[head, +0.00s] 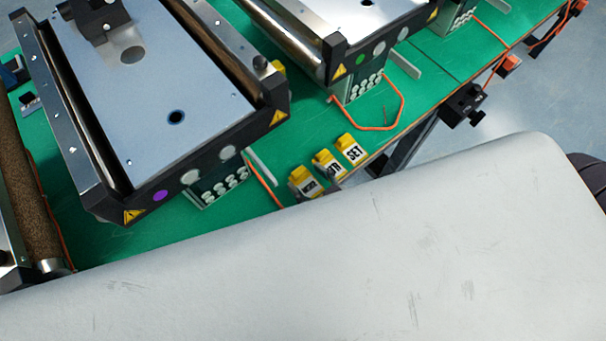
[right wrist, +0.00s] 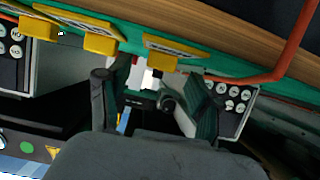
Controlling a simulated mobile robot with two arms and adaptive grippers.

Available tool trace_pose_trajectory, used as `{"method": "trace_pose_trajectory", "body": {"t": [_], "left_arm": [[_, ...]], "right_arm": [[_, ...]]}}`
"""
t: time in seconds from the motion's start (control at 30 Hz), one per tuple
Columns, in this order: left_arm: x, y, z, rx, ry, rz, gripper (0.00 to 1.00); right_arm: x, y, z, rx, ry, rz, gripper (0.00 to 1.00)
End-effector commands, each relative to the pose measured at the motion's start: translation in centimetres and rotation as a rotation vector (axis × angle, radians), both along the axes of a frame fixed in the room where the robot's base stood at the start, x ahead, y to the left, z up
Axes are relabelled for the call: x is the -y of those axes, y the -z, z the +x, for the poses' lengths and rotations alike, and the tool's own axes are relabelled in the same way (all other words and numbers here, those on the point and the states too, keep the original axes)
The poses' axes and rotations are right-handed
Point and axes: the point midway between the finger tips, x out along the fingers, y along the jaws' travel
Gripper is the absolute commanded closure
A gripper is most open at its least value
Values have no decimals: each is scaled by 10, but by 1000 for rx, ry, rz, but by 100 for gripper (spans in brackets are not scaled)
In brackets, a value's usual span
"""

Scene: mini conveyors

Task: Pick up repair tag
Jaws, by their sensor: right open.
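Three yellow tags with black lettering stand in a row on the green table. In the head view the far one reads SET (head: 353,151), the middle tag (head: 328,164) is partly readable, and the lettering on the near-left tag (head: 299,187) is too small to read surely. None can be surely read as repair. My right gripper (right wrist: 152,88) is open in the right wrist view, with nothing between its fingers. The rightmost tag there (right wrist: 162,50) lies just beyond its fingertips. In the head view my pale arm hides most of this gripper. My left gripper is not in view.
A mini conveyor (head: 150,100) with a purple button stands left of the tags, and a second conveyor (head: 385,45) stands behind. Orange cables (head: 265,182) run near the tags. The table's wooden edge (right wrist: 240,45) is close to them.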

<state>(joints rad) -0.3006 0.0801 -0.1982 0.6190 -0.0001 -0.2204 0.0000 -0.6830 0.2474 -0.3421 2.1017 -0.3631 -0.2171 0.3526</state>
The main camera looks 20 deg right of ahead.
Motion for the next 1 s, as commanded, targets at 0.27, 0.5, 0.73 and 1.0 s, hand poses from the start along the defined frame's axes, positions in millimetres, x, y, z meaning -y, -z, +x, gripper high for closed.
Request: {"method": "trace_pose_trajectory", "body": {"t": [0.27,0.5,0.73,1.0], "left_arm": [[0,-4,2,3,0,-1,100],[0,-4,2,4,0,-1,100],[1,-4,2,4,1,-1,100],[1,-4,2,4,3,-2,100]], "right_arm": [[-8,9,21,0,0,-1,35],[-8,9,20,0,0,0,47],[-8,9,20,0,0,-1,85],[-8,9,20,0,0,-1,89]]}}
